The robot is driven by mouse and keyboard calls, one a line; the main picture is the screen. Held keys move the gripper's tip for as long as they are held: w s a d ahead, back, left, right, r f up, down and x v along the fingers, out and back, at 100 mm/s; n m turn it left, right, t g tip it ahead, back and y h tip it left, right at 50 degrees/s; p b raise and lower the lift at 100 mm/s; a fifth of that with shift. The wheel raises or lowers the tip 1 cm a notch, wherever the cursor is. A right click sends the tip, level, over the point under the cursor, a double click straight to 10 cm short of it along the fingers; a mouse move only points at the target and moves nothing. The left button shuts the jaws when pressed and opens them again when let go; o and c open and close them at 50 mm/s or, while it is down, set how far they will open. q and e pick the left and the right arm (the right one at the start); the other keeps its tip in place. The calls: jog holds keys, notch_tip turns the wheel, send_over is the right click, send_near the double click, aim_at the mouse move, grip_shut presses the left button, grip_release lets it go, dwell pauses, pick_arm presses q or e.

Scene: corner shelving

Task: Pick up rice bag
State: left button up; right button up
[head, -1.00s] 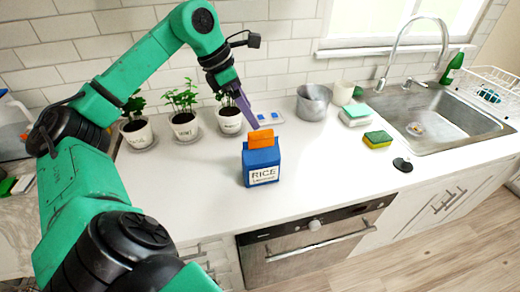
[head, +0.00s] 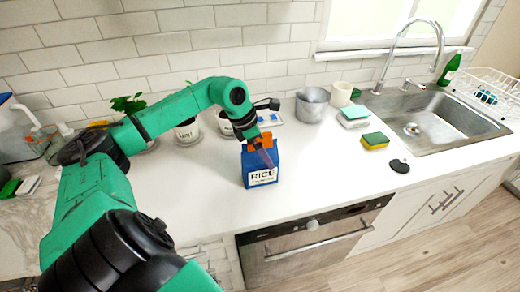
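The rice bag (head: 262,177) is a blue block-shaped bag with an orange top and a white "RICE" label. It stands upright on the white counter (head: 330,190), near the middle of the head view. My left gripper (head: 266,155) is at the top of the bag, reaching down from the left and above. A purple finger lies in front of the bag's orange top and upper blue part. The other finger is not clearly visible, so I cannot tell whether the gripper is closed on the bag. My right gripper is not in view.
Potted plants (head: 187,132) stand behind my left arm. A metal pot (head: 312,104), a cup (head: 341,94) and sponges (head: 376,141) are right of the bag. The sink (head: 435,120) is farther right. The counter's front edge is above the oven (head: 312,232).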

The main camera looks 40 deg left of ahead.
pick_arm(q)
grip_shut()
jog(key=shift+r, duration=0.1)
jog(key=shift+w+a, duration=0.1)
